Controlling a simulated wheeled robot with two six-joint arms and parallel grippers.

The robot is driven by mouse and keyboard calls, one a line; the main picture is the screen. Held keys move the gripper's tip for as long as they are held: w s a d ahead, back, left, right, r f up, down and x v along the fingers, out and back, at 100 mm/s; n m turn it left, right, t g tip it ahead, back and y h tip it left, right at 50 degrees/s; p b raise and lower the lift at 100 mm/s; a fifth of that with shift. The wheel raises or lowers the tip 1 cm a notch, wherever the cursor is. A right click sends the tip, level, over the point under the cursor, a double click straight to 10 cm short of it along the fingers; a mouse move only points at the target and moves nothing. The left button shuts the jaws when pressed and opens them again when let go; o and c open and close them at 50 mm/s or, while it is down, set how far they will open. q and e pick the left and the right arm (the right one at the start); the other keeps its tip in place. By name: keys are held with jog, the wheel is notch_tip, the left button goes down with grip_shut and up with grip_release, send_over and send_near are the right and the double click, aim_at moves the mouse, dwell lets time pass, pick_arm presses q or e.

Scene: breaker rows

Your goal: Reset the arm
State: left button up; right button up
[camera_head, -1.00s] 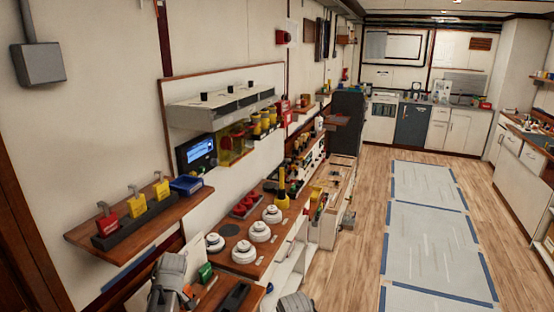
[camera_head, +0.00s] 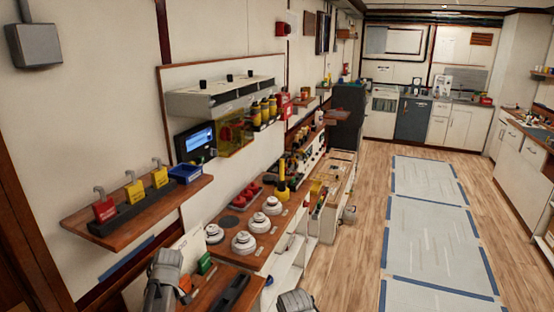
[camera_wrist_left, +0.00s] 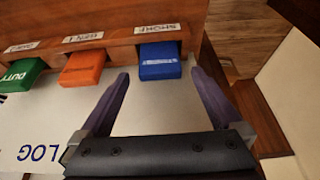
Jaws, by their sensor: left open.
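My left arm comes in at the bottom left of the head view, and its fingers cannot be made out there. In the left wrist view my left gripper (camera_wrist_left: 161,74) is open and empty. Its two dark fingertips lie either side of the near end of a blue block (camera_wrist_left: 160,60), apart from it. The block sits under a wooden ledge (camera_wrist_left: 110,38), below a label that seems to read SMOKE upside down. An orange block (camera_wrist_left: 83,68) and a green block (camera_wrist_left: 22,74) sit left of it. The green block also shows in the head view (camera_head: 205,263).
A white sheet marked LOG (camera_wrist_left: 40,150) lies below the blocks. In the head view, white round detectors (camera_head: 244,243) and a yellow-handled thing (camera_head: 282,182) stand on the bench. A wall shelf (camera_head: 80,222) holds red and yellow padlocks.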

pick_arm(q)
jog(key=b+x, duration=0.4)
jog(key=x, duration=0.1)
jog(key=shift+f, duration=0.1)
jog(key=r+p, duration=0.8)
jog(key=shift+s+d, duration=0.1)
jog(key=shift+d, duration=0.2)
jog(key=s+d, duration=0.5)
jog(key=d, duration=0.7)
jog(key=shift+d, duration=0.35)
jog(key=shift+s, duration=0.15)
